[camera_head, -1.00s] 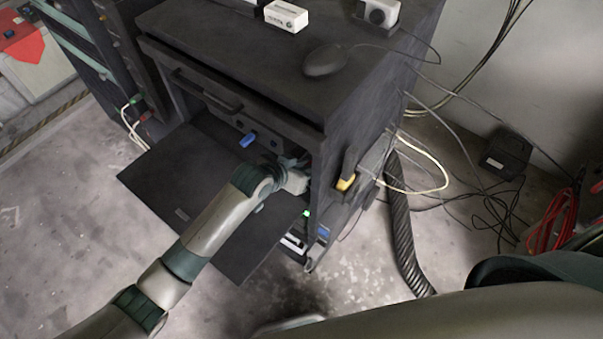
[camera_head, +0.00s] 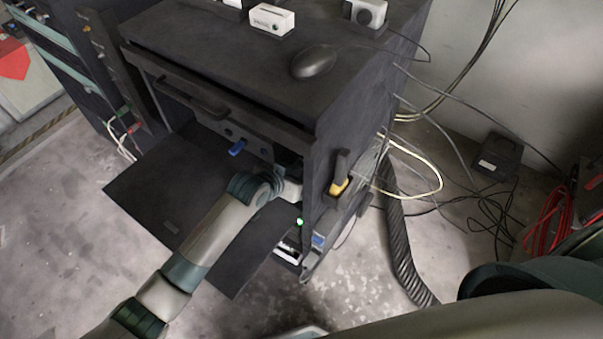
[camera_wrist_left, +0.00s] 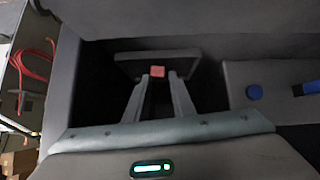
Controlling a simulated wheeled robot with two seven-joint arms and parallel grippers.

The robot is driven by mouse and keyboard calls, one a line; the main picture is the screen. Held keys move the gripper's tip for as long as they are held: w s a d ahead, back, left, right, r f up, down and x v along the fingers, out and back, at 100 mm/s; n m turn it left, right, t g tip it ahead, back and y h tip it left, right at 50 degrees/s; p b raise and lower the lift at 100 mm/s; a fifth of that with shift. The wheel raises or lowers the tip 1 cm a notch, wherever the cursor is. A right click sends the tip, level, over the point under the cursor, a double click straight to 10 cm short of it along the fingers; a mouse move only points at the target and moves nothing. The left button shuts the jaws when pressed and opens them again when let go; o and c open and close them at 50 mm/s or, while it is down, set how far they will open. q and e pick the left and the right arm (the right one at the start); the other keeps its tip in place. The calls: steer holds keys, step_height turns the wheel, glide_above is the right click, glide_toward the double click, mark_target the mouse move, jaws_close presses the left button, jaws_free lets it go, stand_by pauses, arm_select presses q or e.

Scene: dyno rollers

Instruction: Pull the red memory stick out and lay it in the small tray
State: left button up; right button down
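The red memory stick (camera_wrist_left: 157,71) shows as a small red block at a grey housing inside the dark cabinet bay. My left gripper (camera_wrist_left: 160,77) is inside that bay, its two fingers apart, with the red block showing between and just beyond the tips. I cannot tell whether either finger touches it. In the head view the stick and the left fingertips are hidden inside the cabinet (camera_head: 220,50); only my left arm and wrist show at the opening. I cannot pick out the small tray in either view. My right gripper is not in view.
A dark flap (camera_head: 165,185) juts out from the cabinet front. A yellow-and-black handle (camera_head: 339,187) is on the cabinet's right side. A mouse (camera_head: 314,61) lies on top. Cables and a ribbed hose (camera_head: 396,235) run at the right.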

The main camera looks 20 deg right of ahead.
arm_select(q)
steer(key=shift+o, duration=0.9)
steer(key=b+v, duration=0.1)
steer(key=v, duration=1.6)
steer(key=shift+r+b, duration=0.15)
steer(key=shift+b, duration=0.25)
steer(key=shift+a, duration=0.1)
steer(key=shift+s, duration=0.1)
